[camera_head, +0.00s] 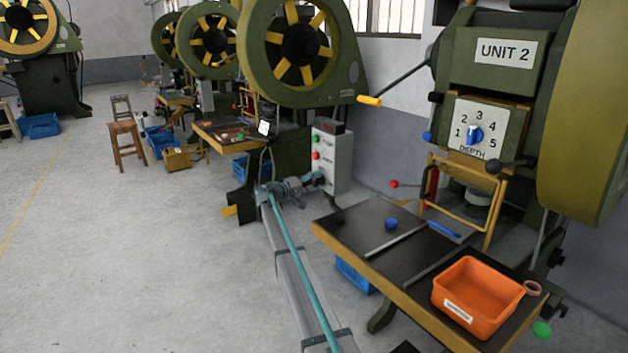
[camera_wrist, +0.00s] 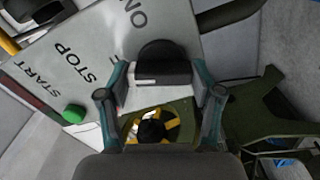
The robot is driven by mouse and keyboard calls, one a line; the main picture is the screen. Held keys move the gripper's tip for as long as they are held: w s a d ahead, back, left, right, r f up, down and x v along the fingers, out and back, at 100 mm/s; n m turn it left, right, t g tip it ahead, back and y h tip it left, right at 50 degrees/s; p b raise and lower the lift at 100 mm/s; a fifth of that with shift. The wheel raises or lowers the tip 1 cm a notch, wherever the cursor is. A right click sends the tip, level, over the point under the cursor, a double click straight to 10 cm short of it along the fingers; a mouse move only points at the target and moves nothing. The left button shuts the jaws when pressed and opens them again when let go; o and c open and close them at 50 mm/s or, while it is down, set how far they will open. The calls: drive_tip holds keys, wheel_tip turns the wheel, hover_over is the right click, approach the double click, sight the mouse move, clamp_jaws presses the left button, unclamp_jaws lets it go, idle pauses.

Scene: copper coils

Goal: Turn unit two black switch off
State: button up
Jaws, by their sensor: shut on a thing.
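The grey control box (camera_head: 338,160) stands left of the unit two press, with a green and a red button on its front. My gripper (camera_head: 318,178) is at the lower part of this box, and its fingers hide the switch in the head view. In the wrist view the black switch (camera_wrist: 162,68) is between the fingertips of my gripper (camera_wrist: 162,82), which is shut on it. The panel (camera_wrist: 85,55) is lettered START, STOP and a partly cut-off ON. The switch's exact setting cannot be told.
The green start button (camera_wrist: 74,113) is left of the fingers in the wrist view. The unit two press (camera_head: 490,70) has a blue depth knob (camera_head: 474,135) and a table (camera_head: 375,262) with an orange bin (camera_head: 480,296). Open floor (camera_head: 130,250) lies to the left.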

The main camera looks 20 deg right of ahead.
drive_tip(key=shift+n+p, duration=0.95)
drive_tip(key=shift+n, duration=0.95)
drive_tip(key=o, duration=1.1)
drive_tip(key=shift+o, duration=0.2)
drive_tip(key=shift+a, duration=0.1)
drive_tip(key=v, duration=1.1)
drive_tip(key=shift+a, duration=0.4)
